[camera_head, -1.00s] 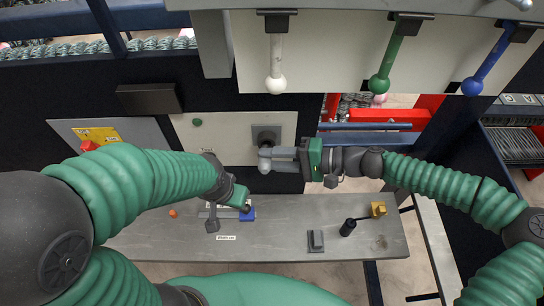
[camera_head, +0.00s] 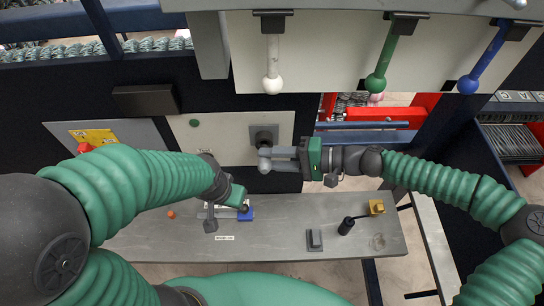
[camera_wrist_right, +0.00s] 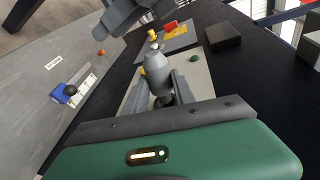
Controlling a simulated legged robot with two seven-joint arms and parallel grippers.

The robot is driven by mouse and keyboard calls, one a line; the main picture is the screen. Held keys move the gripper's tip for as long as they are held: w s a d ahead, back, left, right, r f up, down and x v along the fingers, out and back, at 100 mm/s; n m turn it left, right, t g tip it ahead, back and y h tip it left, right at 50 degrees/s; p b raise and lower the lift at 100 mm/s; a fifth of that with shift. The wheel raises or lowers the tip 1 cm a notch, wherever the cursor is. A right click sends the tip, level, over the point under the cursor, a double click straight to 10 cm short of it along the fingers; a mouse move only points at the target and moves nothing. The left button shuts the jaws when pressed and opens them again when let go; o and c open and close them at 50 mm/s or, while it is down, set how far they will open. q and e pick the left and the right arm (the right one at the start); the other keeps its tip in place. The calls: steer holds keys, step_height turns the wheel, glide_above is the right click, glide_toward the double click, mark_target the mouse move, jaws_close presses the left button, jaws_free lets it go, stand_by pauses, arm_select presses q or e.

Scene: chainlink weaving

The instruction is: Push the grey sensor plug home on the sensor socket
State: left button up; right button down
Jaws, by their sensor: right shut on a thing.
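The grey sensor plug (camera_head: 264,160) sits between the fingertips of my right gripper (camera_head: 274,159), which is shut on it. In the right wrist view the plug (camera_wrist_right: 157,70) is a rounded grey body between the two fingers. The sensor socket (camera_head: 263,133) is a grey square with a dark centre on the pale panel. The plug appears just below the socket's centre in the head view; whether they touch cannot be told. My left gripper (camera_head: 238,203) is low over the bench, by a blue item; its jaw opening is unclear.
The grey bench (camera_head: 275,235) carries the blue item (camera_head: 246,214), a grey block (camera_head: 314,240), a black cylinder (camera_head: 346,226) and a yellow piece (camera_head: 376,207). White, green and blue ball-ended levers (camera_head: 376,83) hang above. A dark box (camera_head: 146,99) juts out at upper left.

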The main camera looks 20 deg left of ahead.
steer(key=shift+w, duration=0.1)
steer(key=shift+w+a+f, duration=0.15)
steer(key=shift+w, duration=0.25)
steer(key=shift+w+a+f, duration=0.1)
steer(key=shift+w, duration=0.25)
steer(key=shift+w+b, duration=0.1)
steer(key=shift+b, duration=0.2)
steer(key=shift+w+a+f, duration=0.15)
steer(key=shift+w+a, duration=0.05)
steer(key=shift+w, duration=0.6)
steer(key=c, duration=1)
jaws_free()
steer(key=shift+o, duration=0.2)
